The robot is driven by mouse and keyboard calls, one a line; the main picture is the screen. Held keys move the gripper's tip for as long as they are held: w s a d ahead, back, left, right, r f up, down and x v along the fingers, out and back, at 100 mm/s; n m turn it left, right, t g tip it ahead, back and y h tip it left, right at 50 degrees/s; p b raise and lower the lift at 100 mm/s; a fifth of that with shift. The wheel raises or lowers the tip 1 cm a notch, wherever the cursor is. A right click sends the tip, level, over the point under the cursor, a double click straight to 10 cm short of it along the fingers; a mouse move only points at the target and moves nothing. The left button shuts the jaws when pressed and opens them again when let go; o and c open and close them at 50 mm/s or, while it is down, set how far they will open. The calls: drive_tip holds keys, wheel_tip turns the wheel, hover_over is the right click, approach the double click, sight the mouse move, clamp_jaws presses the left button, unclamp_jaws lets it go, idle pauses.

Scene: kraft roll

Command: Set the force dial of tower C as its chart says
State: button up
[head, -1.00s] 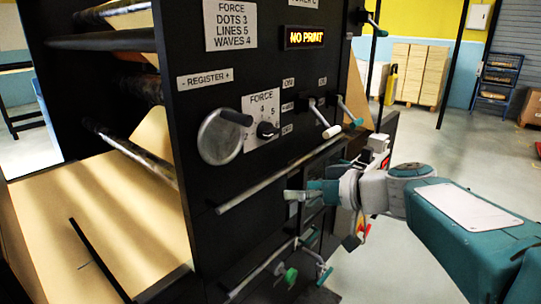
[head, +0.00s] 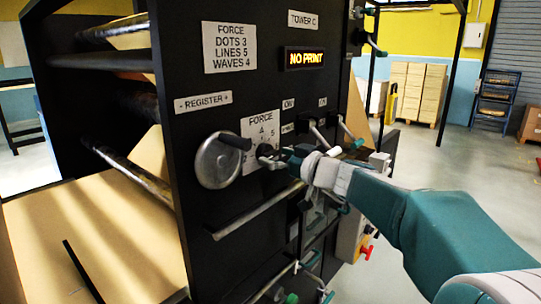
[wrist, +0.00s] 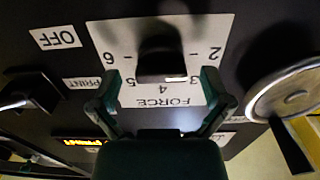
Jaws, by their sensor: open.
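Tower C's force dial is a dark knob (head: 265,152) on a white FORCE plate (head: 258,126). The wrist view shows the knob (wrist: 160,55) upside down, with numbers 2 to 6 around it. Which number it points to I cannot tell. My gripper (head: 281,158) is at the dial. In the wrist view my gripper (wrist: 160,92) is open, its fingers at either side below the knob, not visibly closed on it. The chart (head: 229,47) reads FORCE, DOTS 3, LINES 5, WAVES 4. The TOWER C label (head: 303,20) is at the top.
A display (head: 305,59) reads NO PRINT. The register handwheel (head: 216,160) is left of the dial; levers (head: 318,132) are to its right. A horizontal bar (head: 258,212) runs below. Brown kraft paper (head: 95,240) lies at left. Open floor is at right.

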drive_tip(key=shift+w+a, duration=0.4)
drive_tip(key=shift+a, duration=0.1)
drive_tip(key=c, duration=1.2)
drive_tip(key=shift+o, duration=0.2)
